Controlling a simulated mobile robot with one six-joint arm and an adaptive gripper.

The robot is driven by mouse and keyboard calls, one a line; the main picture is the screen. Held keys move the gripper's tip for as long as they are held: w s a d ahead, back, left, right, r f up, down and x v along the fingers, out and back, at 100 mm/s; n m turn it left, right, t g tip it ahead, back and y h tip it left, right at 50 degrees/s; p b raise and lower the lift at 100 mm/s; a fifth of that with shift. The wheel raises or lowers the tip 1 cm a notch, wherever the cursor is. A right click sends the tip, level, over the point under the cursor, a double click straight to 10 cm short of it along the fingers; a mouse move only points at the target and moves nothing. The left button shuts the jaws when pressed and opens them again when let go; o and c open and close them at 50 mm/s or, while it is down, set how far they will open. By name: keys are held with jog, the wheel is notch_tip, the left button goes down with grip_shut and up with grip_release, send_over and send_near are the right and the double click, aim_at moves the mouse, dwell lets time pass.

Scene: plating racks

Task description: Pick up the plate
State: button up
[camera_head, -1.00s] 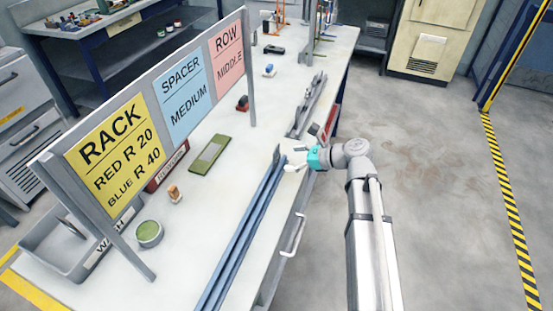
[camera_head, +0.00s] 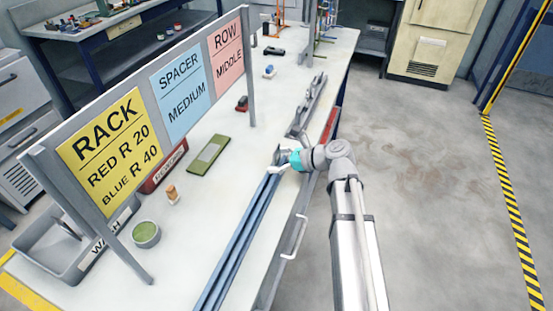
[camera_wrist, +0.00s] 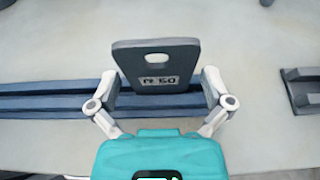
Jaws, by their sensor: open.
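The plate (camera_wrist: 156,58) is a dark grey slab with a slot near its top edge and a label that seems to read R 60. In the wrist view it stands at a blue rail (camera_wrist: 55,98). My gripper (camera_wrist: 160,77) is open, with one finger at each side of the plate's lower part; I cannot tell whether they touch it. In the head view my gripper (camera_head: 275,163) is at the far end of the blue rails (camera_head: 240,242), and the plate (camera_head: 279,154) is small and partly hidden there.
A sign board (camera_head: 180,90) stands along the left of the bench. A grey tray (camera_head: 65,250), a round green-topped pot (camera_head: 146,234) and a green pad (camera_head: 209,155) lie near it. A grey rail fixture (camera_head: 308,105) lies beyond my gripper. The floor at right is clear.

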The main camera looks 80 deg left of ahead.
jog(key=c, duration=1.2)
jog(key=shift+r, duration=0.25)
notch_tip(320, 180, up, 2)
jog(key=p, duration=0.2)
jog(key=shift+r+p, duration=0.1)
jog(key=shift+p, duration=0.25)
jog(key=d+r+p, duration=1)
jog(key=d, duration=0.4)
jog(key=shift+s+r, duration=0.2)
jog(key=shift+s, duration=0.15)
